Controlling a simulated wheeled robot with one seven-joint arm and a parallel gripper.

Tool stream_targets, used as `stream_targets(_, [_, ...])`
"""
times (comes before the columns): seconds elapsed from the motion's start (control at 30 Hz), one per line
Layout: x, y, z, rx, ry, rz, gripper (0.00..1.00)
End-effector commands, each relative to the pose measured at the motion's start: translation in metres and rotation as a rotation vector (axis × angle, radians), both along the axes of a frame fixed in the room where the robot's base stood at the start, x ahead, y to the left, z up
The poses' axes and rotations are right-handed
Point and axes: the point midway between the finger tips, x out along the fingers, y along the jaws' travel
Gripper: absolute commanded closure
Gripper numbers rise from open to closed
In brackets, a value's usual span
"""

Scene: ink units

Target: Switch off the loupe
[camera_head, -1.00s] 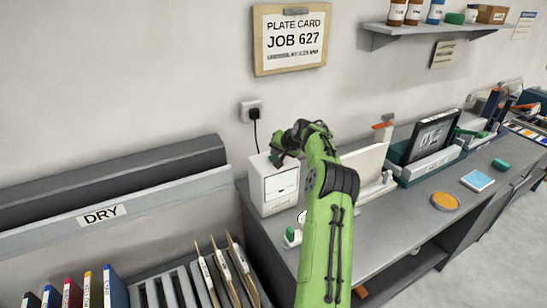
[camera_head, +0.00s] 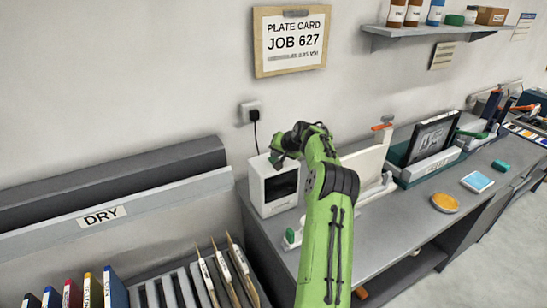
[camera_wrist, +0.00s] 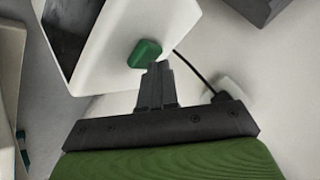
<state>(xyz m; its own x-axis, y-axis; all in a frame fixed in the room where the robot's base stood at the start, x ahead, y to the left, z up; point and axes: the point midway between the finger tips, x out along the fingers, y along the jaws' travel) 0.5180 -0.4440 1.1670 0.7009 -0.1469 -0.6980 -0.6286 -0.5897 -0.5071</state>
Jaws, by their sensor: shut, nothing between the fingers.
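The loupe (camera_head: 262,202) is a white box on the grey bench, below the wall socket. Its front screen (camera_head: 282,185) is dark. In the wrist view the loupe's white side (camera_wrist: 110,60) and part of its dark screen (camera_wrist: 72,28) show at upper left. A green button (camera_wrist: 145,53) sits on its white casing. My gripper (camera_wrist: 157,70) is shut and empty, its fingertips at the lower edge of the button; I cannot tell whether they touch. In the head view my gripper (camera_head: 279,160) is at the loupe's top, partly hidden by my wrist.
A plug (camera_head: 251,110) with a black cord is on the wall behind the loupe. A cream panel (camera_head: 362,170) and a teal tray with a framed plate (camera_head: 432,140) stand to the right. A drying rack (camera_head: 175,290) is at lower left.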

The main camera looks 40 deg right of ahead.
Motion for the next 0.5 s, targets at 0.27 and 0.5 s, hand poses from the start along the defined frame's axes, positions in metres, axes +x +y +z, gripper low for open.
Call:
stream_targets(0.27, [0.000, 0.000, 0.005, -0.001, -0.001, -0.001, 1.00])
stream_targets(0.5, [0.000, 0.000, 0.036, -0.002, -0.002, 0.000, 1.00])
